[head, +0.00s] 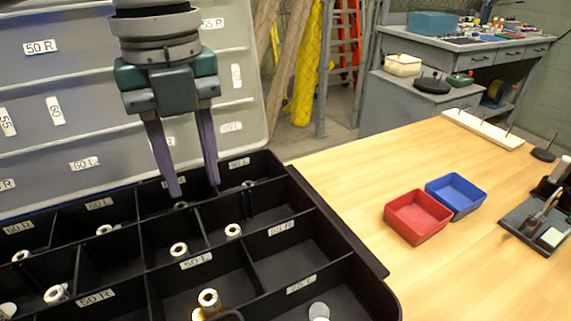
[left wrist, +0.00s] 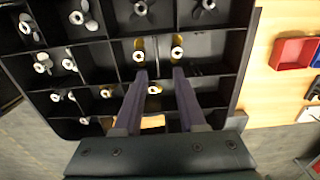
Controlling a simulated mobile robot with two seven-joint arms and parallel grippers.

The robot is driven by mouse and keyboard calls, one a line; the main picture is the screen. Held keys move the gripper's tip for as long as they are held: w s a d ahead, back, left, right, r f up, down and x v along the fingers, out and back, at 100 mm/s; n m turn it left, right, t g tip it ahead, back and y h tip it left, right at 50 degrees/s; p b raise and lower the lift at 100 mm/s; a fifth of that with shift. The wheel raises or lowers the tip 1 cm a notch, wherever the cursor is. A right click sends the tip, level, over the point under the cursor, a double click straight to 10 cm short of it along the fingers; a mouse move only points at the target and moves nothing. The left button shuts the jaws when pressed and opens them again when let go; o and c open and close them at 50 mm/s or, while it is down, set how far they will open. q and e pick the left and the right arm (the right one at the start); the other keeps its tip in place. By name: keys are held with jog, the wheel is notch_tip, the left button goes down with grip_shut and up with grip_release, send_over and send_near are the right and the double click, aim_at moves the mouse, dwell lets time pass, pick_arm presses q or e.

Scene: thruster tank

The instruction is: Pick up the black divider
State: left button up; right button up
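The black divider (head: 339,221) is a compartmented tray with labelled walls, filling the lower left of the head view. It also shows in the left wrist view (left wrist: 243,62). Several small propellers with pale hubs, such as one (head: 179,249), lie in its compartments. My left gripper (head: 195,188) is open, its two purple fingers pointing down over the back rows. In the left wrist view the open fingers (left wrist: 159,71) lie over the tray with a gap between them. I cannot tell whether the fingertips touch a wall. My right gripper is not in view.
A grey labelled case lid (head: 60,110) stands upright behind the tray. On the wooden table (head: 340,165) are a red bin (head: 417,217) and a blue bin (head: 456,195). A white pegged rack (head: 482,131) lies at the back. Table space between tray and bins is clear.

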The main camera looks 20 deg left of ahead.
aim_at(201, 226)
pick_arm(q)
jog(key=f, duration=0.7)
jog(key=shift+s+a+f+b, duration=0.1)
jog(key=shift+s+f+b, duration=0.15)
jog(key=shift+s+b, duration=0.1)
grip_shut()
